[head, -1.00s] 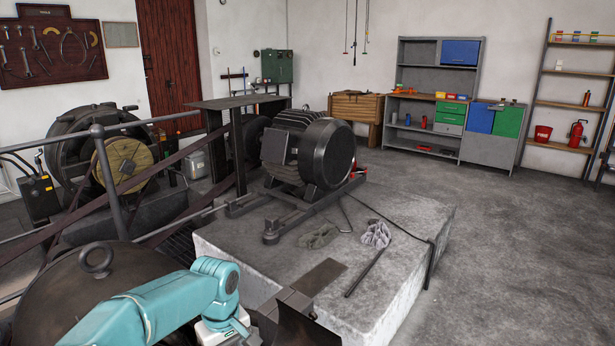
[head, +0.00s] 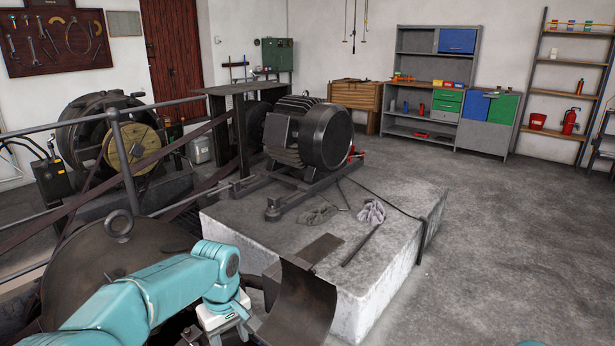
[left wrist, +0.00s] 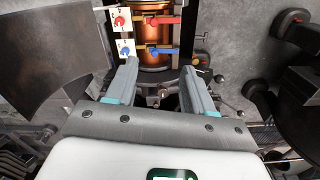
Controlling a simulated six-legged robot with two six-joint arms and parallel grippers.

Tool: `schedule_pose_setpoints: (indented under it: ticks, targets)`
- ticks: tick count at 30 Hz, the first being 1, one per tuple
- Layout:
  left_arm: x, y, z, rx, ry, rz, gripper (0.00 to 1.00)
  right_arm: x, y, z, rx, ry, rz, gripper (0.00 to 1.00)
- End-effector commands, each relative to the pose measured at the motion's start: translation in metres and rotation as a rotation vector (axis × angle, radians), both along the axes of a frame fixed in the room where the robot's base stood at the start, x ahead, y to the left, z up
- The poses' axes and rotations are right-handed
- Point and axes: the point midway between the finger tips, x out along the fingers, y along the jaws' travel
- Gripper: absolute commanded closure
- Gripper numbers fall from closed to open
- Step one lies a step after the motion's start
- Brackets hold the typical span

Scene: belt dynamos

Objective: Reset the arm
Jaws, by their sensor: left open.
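My teal left arm (head: 165,290) reaches in from the lower left of the head view, over a large dark rounded housing. Its gripper end is at the bottom, mostly hidden by the wrist. In the left wrist view my left gripper (left wrist: 158,92) is open, its two grey fingers apart with nothing held between them. Beyond the fingertips is a copper-coloured cylinder (left wrist: 154,58) with a red lever (left wrist: 160,20) and a blue lever (left wrist: 163,50). My right gripper is not in view.
A curved dark metal plate (head: 305,305) stands close to my left wrist. A black motor (head: 310,135) sits on a concrete block (head: 370,275) with grey rags (head: 371,212). A rail (head: 125,170) crosses at left. Open floor (head: 500,255) lies to the right.

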Motion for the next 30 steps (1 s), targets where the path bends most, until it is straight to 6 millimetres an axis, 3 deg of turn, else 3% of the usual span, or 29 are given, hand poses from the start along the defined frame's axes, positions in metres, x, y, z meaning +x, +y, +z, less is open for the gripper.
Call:
schedule_pose_setpoints:
  ticks: [5, 11, 17, 23, 27, 30]
  targets:
    - [0.001, -0.001, -0.006, -0.003, 0.005, -0.007, 0.47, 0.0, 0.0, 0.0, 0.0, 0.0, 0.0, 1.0]
    - [-0.012, -0.012, -0.062, -0.075, 0.012, -0.122, 0.47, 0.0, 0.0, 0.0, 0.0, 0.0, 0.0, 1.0]
    - [-0.04, -0.025, -0.124, -0.161, 0.008, -0.237, 0.47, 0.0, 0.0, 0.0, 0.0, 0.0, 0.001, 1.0]
    - [-0.1, -0.038, -0.194, -0.268, -0.016, -0.353, 0.47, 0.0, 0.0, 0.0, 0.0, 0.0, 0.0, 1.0]
    - [-0.162, -0.045, -0.234, -0.328, -0.053, -0.42, 0.47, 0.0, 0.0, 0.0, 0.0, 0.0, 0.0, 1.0]
    - [-0.205, -0.046, -0.25, -0.342, -0.081, -0.453, 0.47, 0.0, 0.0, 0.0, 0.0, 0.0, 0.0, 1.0]
